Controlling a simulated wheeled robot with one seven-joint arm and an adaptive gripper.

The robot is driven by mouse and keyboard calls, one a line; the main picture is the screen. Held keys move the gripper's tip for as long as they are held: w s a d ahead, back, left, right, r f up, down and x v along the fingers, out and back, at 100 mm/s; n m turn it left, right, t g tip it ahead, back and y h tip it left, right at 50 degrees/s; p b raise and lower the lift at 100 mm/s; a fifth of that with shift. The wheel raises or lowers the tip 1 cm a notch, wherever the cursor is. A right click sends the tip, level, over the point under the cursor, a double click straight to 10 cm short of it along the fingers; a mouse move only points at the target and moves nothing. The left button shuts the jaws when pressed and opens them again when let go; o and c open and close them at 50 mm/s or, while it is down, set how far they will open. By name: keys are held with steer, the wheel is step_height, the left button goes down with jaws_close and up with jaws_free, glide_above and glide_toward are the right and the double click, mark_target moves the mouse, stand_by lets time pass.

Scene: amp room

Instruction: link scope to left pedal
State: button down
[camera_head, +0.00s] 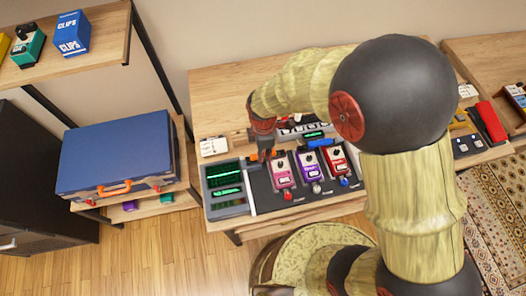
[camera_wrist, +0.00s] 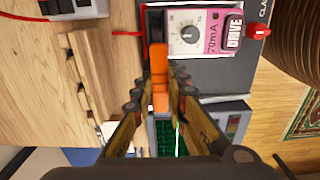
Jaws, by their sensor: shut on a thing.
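My gripper (camera_wrist: 160,97) is shut on an orange connector (camera_wrist: 158,68) in the wrist view. The connector's black end (camera_wrist: 156,27) lies along the side of the pink DRIVE pedal (camera_wrist: 205,32); I cannot tell whether it is plugged in. In the head view the pink left pedal (camera_head: 283,172) stands just right of the scope (camera_head: 226,186), a grey box with green screens. My gripper (camera_head: 264,152) is over the gap between their far ends, with orange (camera_head: 254,155) showing beside the fingers. The fingers partly hide the scope (camera_wrist: 165,135) in the wrist view.
A purple pedal (camera_head: 309,165) and a red pedal (camera_head: 336,159) stand right of the pink one, with a blue connector (camera_head: 319,143) at their far ends. A blue case (camera_head: 118,158) sits on the left shelf. Bare wood (camera_head: 220,95) lies behind the board.

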steer(key=c, duration=1.7)
jaws_free()
steer(key=shift+o, duration=1.4)
steer(key=shift+o, duration=0.6)
steer(key=shift+r, duration=0.15)
steer(key=shift+r+p, duration=2.65)
steer(key=shift+r, duration=0.75)
